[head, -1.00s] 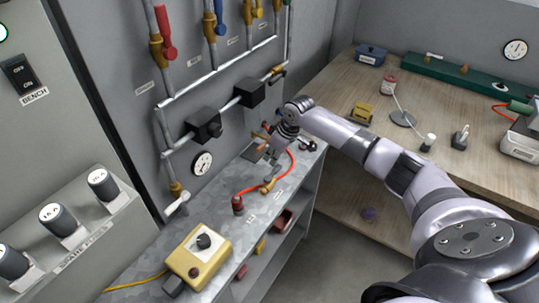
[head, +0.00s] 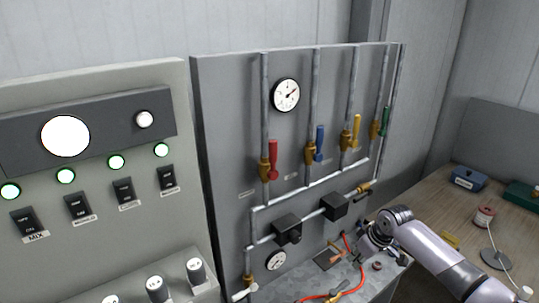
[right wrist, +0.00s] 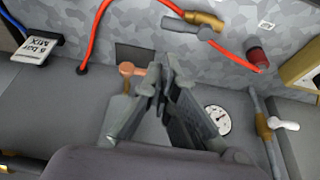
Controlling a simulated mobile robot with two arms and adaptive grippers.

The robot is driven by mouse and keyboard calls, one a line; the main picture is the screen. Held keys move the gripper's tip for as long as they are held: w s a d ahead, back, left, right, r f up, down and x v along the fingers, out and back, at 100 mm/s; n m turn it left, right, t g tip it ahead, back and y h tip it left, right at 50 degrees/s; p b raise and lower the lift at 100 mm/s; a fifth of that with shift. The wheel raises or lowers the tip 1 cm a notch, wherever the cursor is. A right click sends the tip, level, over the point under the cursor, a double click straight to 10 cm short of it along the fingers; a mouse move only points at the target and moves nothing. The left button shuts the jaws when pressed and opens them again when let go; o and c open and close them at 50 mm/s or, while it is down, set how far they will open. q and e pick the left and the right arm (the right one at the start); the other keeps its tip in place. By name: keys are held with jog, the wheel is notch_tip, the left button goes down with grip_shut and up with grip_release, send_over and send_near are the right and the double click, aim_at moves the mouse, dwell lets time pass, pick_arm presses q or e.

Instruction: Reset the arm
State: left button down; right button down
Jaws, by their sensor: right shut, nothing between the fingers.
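My right arm comes in from the lower right in the head view. Its right gripper (head: 362,249) is over the grey metal bench (head: 300,284), in front of the lower right of the pipe panel (head: 222,130). In the right wrist view the gripper's two fingers (right wrist: 164,72) meet at the tips with nothing between them. A copper-coloured fitting (right wrist: 128,70) shows just left of the fingertips; I cannot tell whether they touch. My left gripper is not in view.
The panel carries red (head: 273,158), blue (head: 319,142), yellow (head: 356,130) and green (head: 385,120) valve handles. A red hose (head: 318,297) with a brass fitting lies on the bench. A switch cabinet (head: 100,215) stands left. A wooden table (head: 450,212) stands right.

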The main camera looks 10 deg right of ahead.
jog(key=s+a+f+n, duration=0.1)
jog(key=s+a+f, duration=0.3)
jog(key=s+a, duration=0.5)
jog(key=s+a+f+n, duration=0.1)
jog(key=s+a+f, duration=0.3)
jog(key=s+a, duration=0.55)
jog(key=s+d+r+m+h, duration=0.1)
jog(key=s+r+m, duration=0.15)
jog(key=s, duration=0.55)
jog(key=s+d+r+m, duration=0.1)
jog(key=s+r+m, duration=0.15)
jog(key=s, duration=0.45)
notch_tip(320, 180, down, 35)
jog(key=s+g+b, duration=0.1)
jog(key=s+b, duration=0.1)
jog(key=b, duration=0.6)
jog(key=s+d+f+b, duration=0.1)
jog(key=s+f+b, duration=0.2)
jog(key=s+f, duration=0.5)
jog(key=s+d+f+g+b, duration=0.1)
jog(key=s+d+f+b, duration=0.1)
jog(key=s+f, duration=0.6)
notch_tip(320, 180, down, 5)
jog(key=shift+s+d+f+n+g+h+b, duration=0.15)
jog(key=shift+s+d+n+g+h+b, duration=0.2)
jog(key=shift+b, duration=0.35)
